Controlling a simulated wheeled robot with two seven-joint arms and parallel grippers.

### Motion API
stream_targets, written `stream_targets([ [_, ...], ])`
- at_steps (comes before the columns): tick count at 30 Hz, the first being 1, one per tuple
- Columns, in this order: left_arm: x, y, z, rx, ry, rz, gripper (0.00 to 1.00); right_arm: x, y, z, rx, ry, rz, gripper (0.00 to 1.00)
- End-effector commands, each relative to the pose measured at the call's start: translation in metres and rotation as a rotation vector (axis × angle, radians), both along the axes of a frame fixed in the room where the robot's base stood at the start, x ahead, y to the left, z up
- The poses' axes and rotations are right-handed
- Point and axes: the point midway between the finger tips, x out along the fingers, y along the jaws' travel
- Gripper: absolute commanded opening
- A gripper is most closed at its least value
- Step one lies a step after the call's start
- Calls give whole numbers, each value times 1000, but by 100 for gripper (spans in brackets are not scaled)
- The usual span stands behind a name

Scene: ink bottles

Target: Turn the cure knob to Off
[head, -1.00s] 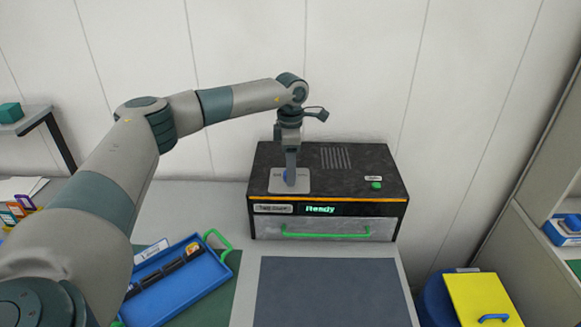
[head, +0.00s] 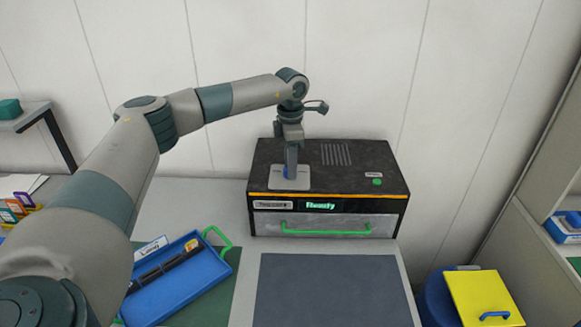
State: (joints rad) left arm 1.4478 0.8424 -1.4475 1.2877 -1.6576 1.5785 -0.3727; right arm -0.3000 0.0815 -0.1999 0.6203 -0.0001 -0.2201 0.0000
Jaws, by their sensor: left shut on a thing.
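The cure unit (head: 345,180) is a black box with an orange stripe, a green drawer handle and a display (head: 321,205) that reads "Ready". On its top left is a light grey dial plate with the blue cure knob (head: 287,173) in its middle. My left gripper (head: 290,172) points straight down and is shut on the knob. The fingers hide most of the knob, so its setting cannot be read. My right gripper is not in view.
A green button (head: 377,182) sits on the unit's top right. A blue tray (head: 185,290) with a green handle lies in front at left. A dark mat (head: 325,290) in front of the unit is bare. A yellow-lidded bin (head: 480,298) stands at right.

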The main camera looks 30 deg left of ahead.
Motion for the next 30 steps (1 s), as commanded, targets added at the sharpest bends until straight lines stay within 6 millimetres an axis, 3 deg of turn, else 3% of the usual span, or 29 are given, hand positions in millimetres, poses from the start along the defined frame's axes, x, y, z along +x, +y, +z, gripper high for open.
stream_targets([
  [30, 2, 3, 0, -1, -3, 925, 7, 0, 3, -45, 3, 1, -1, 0],
])
